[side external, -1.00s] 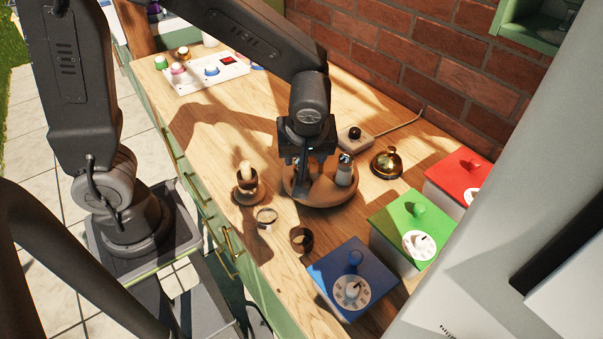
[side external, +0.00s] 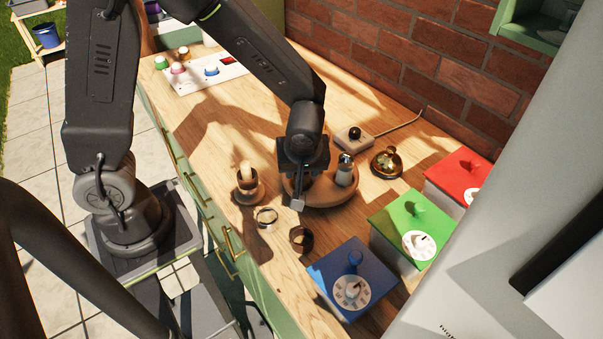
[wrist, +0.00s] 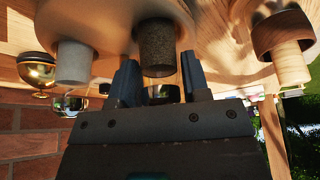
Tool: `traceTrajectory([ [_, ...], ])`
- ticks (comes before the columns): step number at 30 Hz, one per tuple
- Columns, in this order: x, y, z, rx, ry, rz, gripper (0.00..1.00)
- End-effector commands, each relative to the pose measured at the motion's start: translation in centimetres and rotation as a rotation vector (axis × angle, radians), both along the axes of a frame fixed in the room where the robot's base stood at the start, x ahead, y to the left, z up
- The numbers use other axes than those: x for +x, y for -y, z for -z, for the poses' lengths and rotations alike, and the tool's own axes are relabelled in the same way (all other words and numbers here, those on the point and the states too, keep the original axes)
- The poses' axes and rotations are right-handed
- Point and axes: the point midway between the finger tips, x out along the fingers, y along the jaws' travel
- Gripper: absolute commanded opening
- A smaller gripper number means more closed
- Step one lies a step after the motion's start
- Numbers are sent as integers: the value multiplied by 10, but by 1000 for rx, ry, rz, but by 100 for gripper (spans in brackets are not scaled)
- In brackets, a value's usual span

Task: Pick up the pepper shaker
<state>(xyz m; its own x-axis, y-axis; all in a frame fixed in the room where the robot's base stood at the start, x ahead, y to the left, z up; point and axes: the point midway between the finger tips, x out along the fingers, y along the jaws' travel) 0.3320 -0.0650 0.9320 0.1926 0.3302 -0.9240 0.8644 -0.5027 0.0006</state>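My gripper (wrist: 160,78) is open, its two dark fingers apart. In the wrist view the pepper shaker (wrist: 157,48), a dark speckled cylinder, lines up between the fingers, with its shiny cap nearer the gripper body. I cannot tell whether either finger touches it. In the side view my gripper (side external: 298,202) is low at the near-left part of a round wooden tray (side external: 335,200) and the pepper shaker is hidden behind it. The pale salt shaker (side external: 345,172) stands on the tray to the right; it also shows left of the fingers in the wrist view (wrist: 75,63).
A wooden mortar with pestle (side external: 247,186) stands left of the tray. A brass bell (side external: 387,162) and a switch box (side external: 354,138) are behind and right. Blue (side external: 352,278), green (side external: 412,226) and red (side external: 460,172) boxes line the right.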

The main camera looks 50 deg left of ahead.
Motion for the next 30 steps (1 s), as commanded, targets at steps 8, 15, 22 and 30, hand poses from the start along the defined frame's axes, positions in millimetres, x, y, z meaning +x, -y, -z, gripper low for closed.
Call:
traceTrajectory([
  [8,0,0,0,0,0,0,16],
  [15,0,0,-1,0,1,0,14],
  [22,1,0,-14,0,4,-2,14],
  [30,-4,-15,-51,0,4,-7,14],
])
